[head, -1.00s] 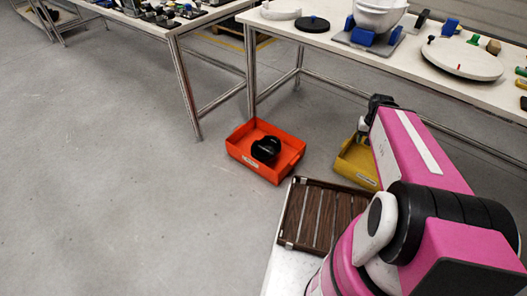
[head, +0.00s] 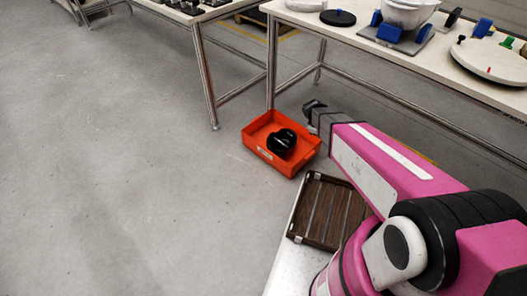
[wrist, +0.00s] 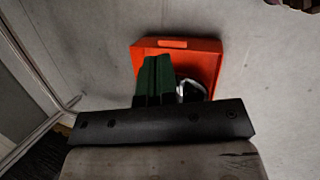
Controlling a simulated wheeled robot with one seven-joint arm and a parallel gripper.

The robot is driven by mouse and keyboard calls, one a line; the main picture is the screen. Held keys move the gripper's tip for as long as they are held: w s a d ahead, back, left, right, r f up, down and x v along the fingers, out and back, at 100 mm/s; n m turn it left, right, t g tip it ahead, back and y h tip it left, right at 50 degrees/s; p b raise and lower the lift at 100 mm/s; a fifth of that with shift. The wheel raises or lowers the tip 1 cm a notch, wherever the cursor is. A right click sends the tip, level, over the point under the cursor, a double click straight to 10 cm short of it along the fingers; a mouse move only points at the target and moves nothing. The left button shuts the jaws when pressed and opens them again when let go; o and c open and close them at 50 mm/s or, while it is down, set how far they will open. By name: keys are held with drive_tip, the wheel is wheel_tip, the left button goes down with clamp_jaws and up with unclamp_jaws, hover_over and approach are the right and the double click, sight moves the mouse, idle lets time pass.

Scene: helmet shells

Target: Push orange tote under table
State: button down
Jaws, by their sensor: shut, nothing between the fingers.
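The orange tote (head: 278,162) sits on the grey floor in the head view, beside the near legs of the white-topped table (head: 345,28). A black rounded object (head: 282,141) lies in it. The tote also shows in the wrist view (wrist: 206,60), partly covered by the fingers. My gripper (head: 311,106) is at the tote's back right corner in the head view; I cannot tell if it touches. In the wrist view its green fingers (wrist: 157,78) are together, empty, and overlap the tote's near part.
A metal table leg (head: 271,65) stands just behind the tote. A second table (head: 195,12) is at the upper left. A brown slatted tray (head: 327,212) lies on my base. Open floor spreads to the left.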

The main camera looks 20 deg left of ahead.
sight(297, 125)
drive_tip(key=s+a+f+n+t, duration=0.25)
drive_tip(key=a+f+n, duration=0.4)
drive_tip(key=a, duration=0.45)
drive_tip(key=s+a+f+n+t, duration=0.2)
drive_tip(key=s+a+f+n, duration=0.4)
drive_tip(key=a, duration=0.6)
drive_tip(key=s+a+f+n+t, duration=0.1)
drive_tip(key=a+f+n+t, duration=0.1)
drive_tip(key=a+f+n, duration=0.65)
drive_tip(key=w+f+m, duration=0.1)
drive_tip(key=w+f, duration=0.1)
drive_tip(key=w, duration=0.1)
drive_tip(key=w+f+m, duration=0.1)
drive_tip(key=w, duration=0.2)
drive_tip(key=w+d+f+m, duration=0.1)
drive_tip(key=w+f+m, duration=0.1)
drive_tip(key=w, duration=0.1)
drive_tip(key=shift+w+d+f+y, duration=0.1)
drive_tip(key=shift+w+f+y, duration=0.2)
drive_tip(key=shift+y, duration=0.1)
drive_tip(key=shift+w+d+g, duration=0.25)
drive_tip(key=shift+w, duration=0.2)
drive_tip(key=shift+w, duration=0.1)
